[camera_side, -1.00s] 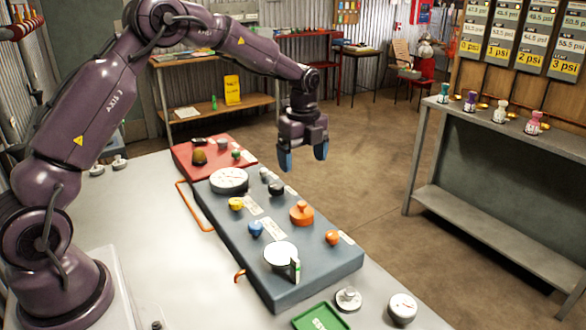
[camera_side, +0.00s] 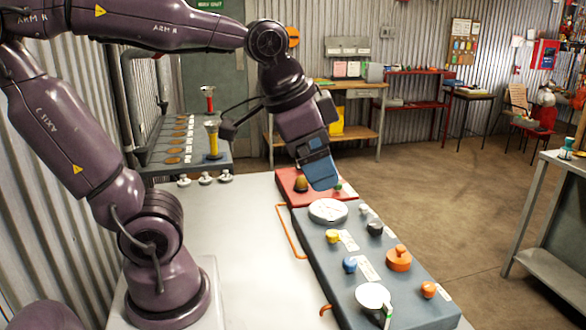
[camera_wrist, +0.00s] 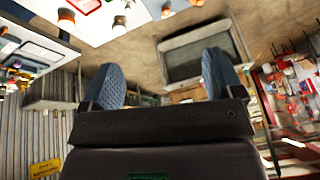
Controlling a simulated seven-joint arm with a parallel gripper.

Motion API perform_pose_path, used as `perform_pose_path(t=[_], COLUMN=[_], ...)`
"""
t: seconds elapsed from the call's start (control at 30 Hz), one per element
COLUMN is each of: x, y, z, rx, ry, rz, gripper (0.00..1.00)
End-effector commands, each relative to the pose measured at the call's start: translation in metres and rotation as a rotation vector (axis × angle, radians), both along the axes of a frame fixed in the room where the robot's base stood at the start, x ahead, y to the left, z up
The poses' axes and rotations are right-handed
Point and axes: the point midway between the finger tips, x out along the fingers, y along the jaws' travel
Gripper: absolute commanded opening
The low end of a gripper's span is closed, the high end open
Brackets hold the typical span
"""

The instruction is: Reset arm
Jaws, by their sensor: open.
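My gripper (camera_side: 320,170) hangs in the air above the red panel (camera_side: 287,184) at the far end of the table, its blue fingers pointing down and slightly right. In the wrist view my gripper (camera_wrist: 165,78) shows two blue textured fingers spread well apart with nothing between them. The blue-grey panel (camera_side: 350,265) lies nearer on the table. It carries a white gauge (camera_side: 328,210), a yellow knob (camera_side: 333,237), a blue knob (camera_side: 349,264), an orange valve (camera_side: 399,259) and a white dial (camera_side: 373,296).
An orange pipe (camera_side: 289,232) runs along the panel's left side. A back-left bench (camera_side: 190,158) holds a yellow-handled tool (camera_side: 212,139) and a red-topped tool (camera_side: 208,98). A grey shelf (camera_side: 550,270) stands at right. The white table (camera_side: 240,240) is bare left of the panels.

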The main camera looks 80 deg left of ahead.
Motion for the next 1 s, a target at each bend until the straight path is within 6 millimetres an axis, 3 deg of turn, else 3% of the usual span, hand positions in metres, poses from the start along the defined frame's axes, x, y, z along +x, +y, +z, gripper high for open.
perform_pose_path(t=[0.1, 0.23, 1.0], x=[-0.025, -0.036, -0.037], y=[-0.005, -0.007, -0.007], z=[-0.007, -0.011, -0.012], rx=[-0.077, -0.123, -0.129], ry=[-0.049, -0.069, -0.070], rz=[0.111, 0.173, 0.184], gripper=[0.86, 0.86, 0.86])
